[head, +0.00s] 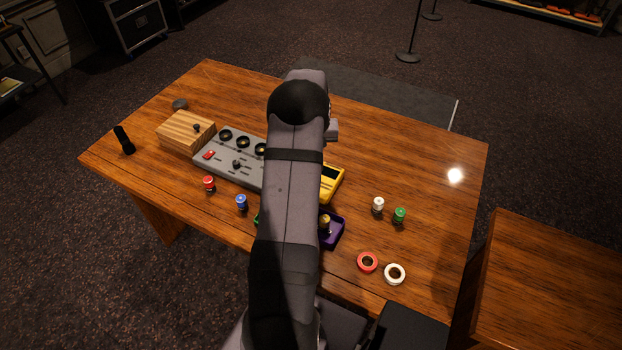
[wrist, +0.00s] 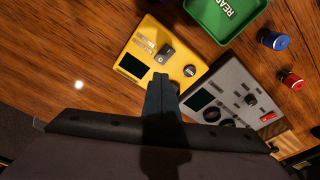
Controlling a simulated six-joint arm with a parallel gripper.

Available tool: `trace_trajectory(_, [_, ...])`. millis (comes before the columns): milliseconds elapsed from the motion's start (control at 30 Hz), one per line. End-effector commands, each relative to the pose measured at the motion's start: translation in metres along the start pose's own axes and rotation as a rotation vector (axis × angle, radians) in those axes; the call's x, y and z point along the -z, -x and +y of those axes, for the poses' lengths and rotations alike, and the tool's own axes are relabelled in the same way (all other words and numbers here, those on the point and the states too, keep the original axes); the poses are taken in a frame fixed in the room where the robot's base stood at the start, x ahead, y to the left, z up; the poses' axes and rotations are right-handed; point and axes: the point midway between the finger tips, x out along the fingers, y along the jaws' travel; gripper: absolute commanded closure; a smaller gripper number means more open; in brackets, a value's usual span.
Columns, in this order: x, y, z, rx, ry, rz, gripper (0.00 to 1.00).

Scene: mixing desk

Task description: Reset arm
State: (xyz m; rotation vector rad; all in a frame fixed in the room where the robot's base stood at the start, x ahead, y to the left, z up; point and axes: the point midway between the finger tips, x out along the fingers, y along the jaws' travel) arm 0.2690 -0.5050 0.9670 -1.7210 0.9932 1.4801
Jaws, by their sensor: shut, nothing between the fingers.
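My arm reaches forward over the desk in the head view and hides my gripper there. In the wrist view my gripper (wrist: 162,80) is shut and empty, its fingertips showing in front of the yellow box (wrist: 140,58). The yellow box also shows in the head view (head: 331,185), partly behind my arm. The grey panel (head: 227,165) with black dials lies left of my arm; it also shows in the wrist view (wrist: 236,92). I cannot tell how high the fingertips are above the desk.
Red (head: 209,184) and blue (head: 241,203) knobs stand before the panel. A green tray (wrist: 222,18) and purple tray (head: 334,236) are near. White (head: 378,204) and green (head: 399,215) knobs and two rings (head: 367,262) lie right.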

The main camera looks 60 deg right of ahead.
Motion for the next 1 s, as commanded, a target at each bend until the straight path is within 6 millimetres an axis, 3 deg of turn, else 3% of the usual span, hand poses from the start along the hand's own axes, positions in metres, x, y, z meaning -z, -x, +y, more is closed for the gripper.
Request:
trace_trajectory(533, [-0.002, -0.003, 0.000, -0.002, -0.057, 0.001, 1.00])
trace_trajectory(667, [-0.045, -0.024, -0.005, 0.004, -0.084, -0.091, 1.00])
trace_trajectory(800, [-0.121, -0.044, -0.014, 0.012, -0.111, -0.239, 1.00])
trace_trajectory(867, [-0.153, -0.040, -0.018, 0.013, -0.120, -0.292, 1.00])
trace_trajectory(1000, [-0.216, -0.015, -0.051, 0.010, -0.061, -0.381, 1.00])
